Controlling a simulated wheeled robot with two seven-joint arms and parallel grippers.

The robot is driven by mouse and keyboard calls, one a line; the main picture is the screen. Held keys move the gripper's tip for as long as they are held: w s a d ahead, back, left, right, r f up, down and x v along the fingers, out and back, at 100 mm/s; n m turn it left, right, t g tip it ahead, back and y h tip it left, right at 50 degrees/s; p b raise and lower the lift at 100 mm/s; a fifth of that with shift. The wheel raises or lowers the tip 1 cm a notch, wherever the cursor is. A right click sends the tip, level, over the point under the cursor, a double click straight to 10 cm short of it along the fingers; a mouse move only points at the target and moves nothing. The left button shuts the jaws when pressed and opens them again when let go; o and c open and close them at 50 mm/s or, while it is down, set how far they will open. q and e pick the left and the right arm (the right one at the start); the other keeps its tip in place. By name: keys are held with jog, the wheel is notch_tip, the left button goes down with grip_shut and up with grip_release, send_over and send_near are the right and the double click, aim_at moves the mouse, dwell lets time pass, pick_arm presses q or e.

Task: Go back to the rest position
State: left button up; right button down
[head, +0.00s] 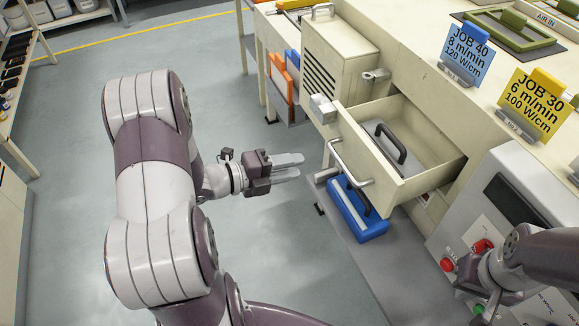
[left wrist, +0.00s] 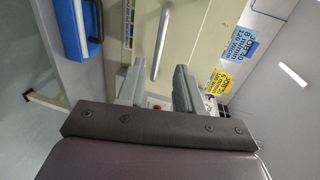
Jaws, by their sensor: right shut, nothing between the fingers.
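My left gripper (head: 288,166) is open and empty, in the air left of the open drawer (head: 352,135) and apart from its handle (head: 350,165). In the left wrist view its two fingers (left wrist: 158,90) stand apart with nothing between them, and the drawer's bar handle (left wrist: 161,42) shows beyond. My right gripper (head: 484,300) is at the lower right, close over the control panel (head: 515,185) by its buttons. It is shut and empty. Its fingertips are partly hidden, so I cannot tell whether they touch the panel.
A grey plate with a black handle (head: 386,143) lies in the drawer. A blue case (head: 357,208) sits on the low shelf below. Blue (head: 467,54) and yellow (head: 533,103) job cards stand on the machine top. The floor (head: 80,215) left of my left arm is clear.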

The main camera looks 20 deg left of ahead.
dwell(0.4)
pick_arm(q)
jog(key=a+f+n+g+y, duration=0.2)
jog(key=a+f+n+y, duration=0.5)
jog(key=n, duration=0.3)
jog(key=s+a+n+g+y, duration=0.45)
jog(key=s+n+g, duration=0.2)
jog(key=n, duration=0.55)
jog(key=s+d+r+n+g, duration=0.1)
jog(key=s+d+r+n, duration=0.1)
jog(key=d, duration=0.5)
jog(key=s+d+r+n+g+h, duration=0.1)
jog(key=s+d+r+n, duration=0.1)
jog(key=d, duration=0.6)
jog(key=shift+s+d+r, duration=0.15)
jog(key=shift+s+r, duration=0.15)
jog(key=shift+r, duration=0.6)
